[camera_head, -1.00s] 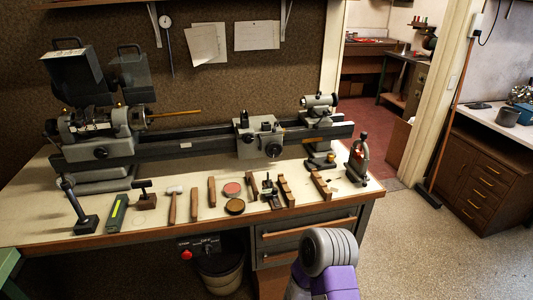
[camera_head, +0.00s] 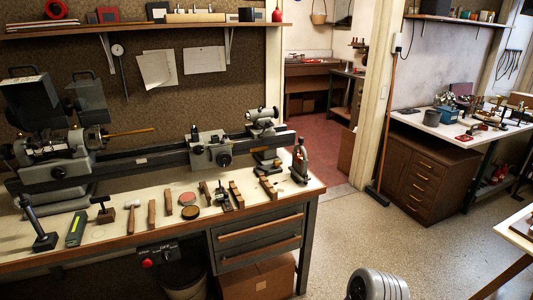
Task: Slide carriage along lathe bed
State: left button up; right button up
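The grey lathe carriage (camera_head: 211,150) sits on the dark lathe bed (camera_head: 143,163), right of the bed's middle. A round black handwheel shows on its front. The headstock (camera_head: 52,158) stands at the bed's left end, and the tailstock (camera_head: 262,118) sits at the right end. A gap of bare bed lies between headstock and carriage. Neither gripper is in view. A grey ribbed part of my own arm shows at the bottom edge, on the floor side, well away from the carriage.
A small upright press (camera_head: 299,162) stands at the bench's right corner. A drawer cabinet (camera_head: 429,172) stands at the right. The floor (camera_head: 345,235) between them is clear.

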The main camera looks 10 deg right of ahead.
aim_at(208, 148)
jog(key=z, duration=1.05)
jog(key=i, duration=1.3)
jog(key=u, duration=2.45)
